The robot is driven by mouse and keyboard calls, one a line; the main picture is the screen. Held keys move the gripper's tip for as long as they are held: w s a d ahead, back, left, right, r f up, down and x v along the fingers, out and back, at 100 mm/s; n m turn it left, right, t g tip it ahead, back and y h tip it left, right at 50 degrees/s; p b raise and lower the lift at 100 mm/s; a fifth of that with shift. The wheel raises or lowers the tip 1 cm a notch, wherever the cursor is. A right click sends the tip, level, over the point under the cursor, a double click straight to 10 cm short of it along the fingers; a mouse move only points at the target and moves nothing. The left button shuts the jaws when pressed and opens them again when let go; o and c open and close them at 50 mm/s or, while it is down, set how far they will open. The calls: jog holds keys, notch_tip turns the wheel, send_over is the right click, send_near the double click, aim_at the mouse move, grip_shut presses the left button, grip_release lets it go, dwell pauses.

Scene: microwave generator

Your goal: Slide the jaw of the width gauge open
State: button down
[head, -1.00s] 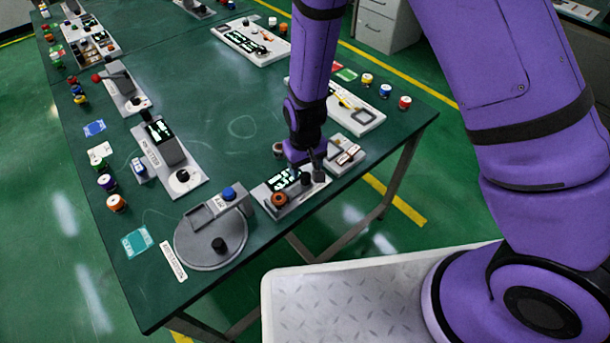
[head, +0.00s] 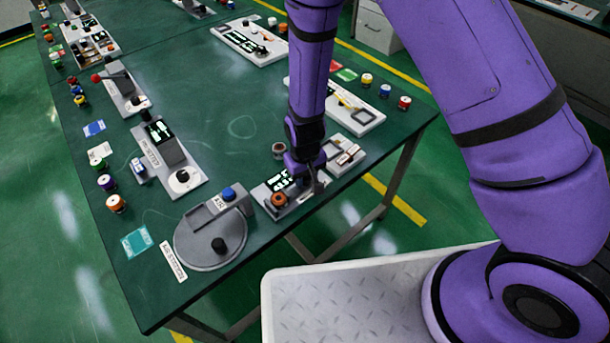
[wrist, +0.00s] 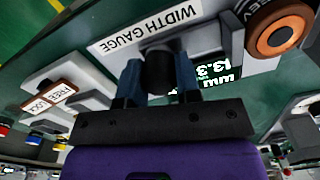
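My gripper (head: 316,190) is low over the gauge's right part. In the wrist view its two blue-grey fingers (wrist: 159,82) sit on both sides of the black knob, seemingly touching it. The jaw's contact faces are hidden.
A plate with a "FREE/LOCK" block (wrist: 50,97) stands close beside the gauge; it also shows in the head view (head: 346,156). A round grey turntable (head: 210,240) is at its left. A small brown-topped jar (head: 279,149) stands behind. The table's middle is clear.

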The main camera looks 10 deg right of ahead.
jog(key=shift+w+d, duration=0.6)
jog(key=shift+d, duration=0.3)
jog(key=c, duration=0.8)
grip_release()
jog(key=shift+r, duration=0.1)
notch_tip(320, 180, up, 11)
jog(key=shift+f, duration=0.2)
